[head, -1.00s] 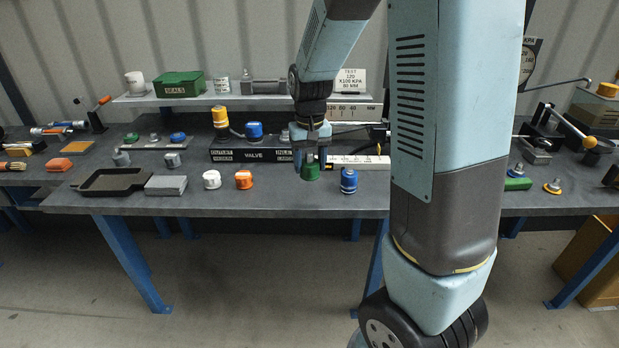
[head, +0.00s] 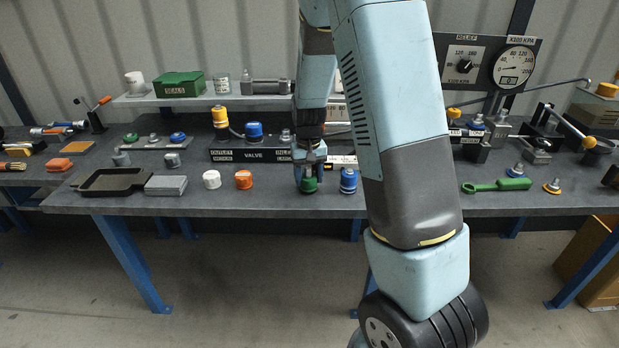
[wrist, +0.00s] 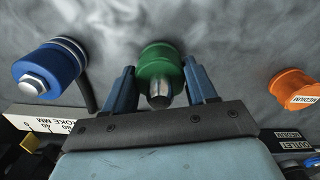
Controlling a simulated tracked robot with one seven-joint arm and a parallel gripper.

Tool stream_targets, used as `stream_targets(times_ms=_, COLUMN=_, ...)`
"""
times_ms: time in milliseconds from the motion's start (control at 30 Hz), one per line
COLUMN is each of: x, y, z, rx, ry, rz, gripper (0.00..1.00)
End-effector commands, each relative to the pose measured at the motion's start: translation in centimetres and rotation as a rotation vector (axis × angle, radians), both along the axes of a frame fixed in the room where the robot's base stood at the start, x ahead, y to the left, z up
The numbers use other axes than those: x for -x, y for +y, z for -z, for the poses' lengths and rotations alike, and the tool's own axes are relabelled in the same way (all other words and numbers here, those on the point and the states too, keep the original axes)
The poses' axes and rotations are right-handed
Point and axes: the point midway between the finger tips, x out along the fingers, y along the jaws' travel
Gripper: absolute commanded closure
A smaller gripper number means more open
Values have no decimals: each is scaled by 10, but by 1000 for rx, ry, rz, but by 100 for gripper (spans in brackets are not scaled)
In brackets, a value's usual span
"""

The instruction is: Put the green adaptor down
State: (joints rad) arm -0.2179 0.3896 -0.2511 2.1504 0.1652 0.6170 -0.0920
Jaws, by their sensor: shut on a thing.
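The green adaptor (head: 308,185) is upright between the fingers of my gripper (head: 309,172), at the front part of the grey bench top (head: 250,203). It looks level with the bench surface, but I cannot tell for sure whether its base touches. In the wrist view the green adaptor (wrist: 160,68) has a silver hex stud and sits between the two blue fingers of my gripper (wrist: 161,88), which is shut on it.
A blue adaptor (head: 349,180) stands close to the right of the green one. An orange cap (head: 243,180) and a white cap (head: 211,180) stand to the left. The black valve block (head: 252,150) lies behind. The bench front edge is near.

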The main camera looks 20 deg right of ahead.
Motion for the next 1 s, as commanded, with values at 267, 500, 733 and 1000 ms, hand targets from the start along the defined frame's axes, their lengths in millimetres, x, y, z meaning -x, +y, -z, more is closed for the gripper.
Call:
stream_targets(times_ms=267, x=0, y=0, z=6, rx=0, ry=-1, rz=0, gripper=80)
stream_targets(times_ms=500, x=0, y=0, z=8, rx=0, ry=0, rz=-1, gripper=33)
stream_targets(times_ms=733, x=0, y=1, z=7, rx=0, ry=0, rz=-1, gripper=18)
stream_targets(times_ms=1000, x=0, y=1, z=2, rx=-1, ry=-2, rz=-2, gripper=18)
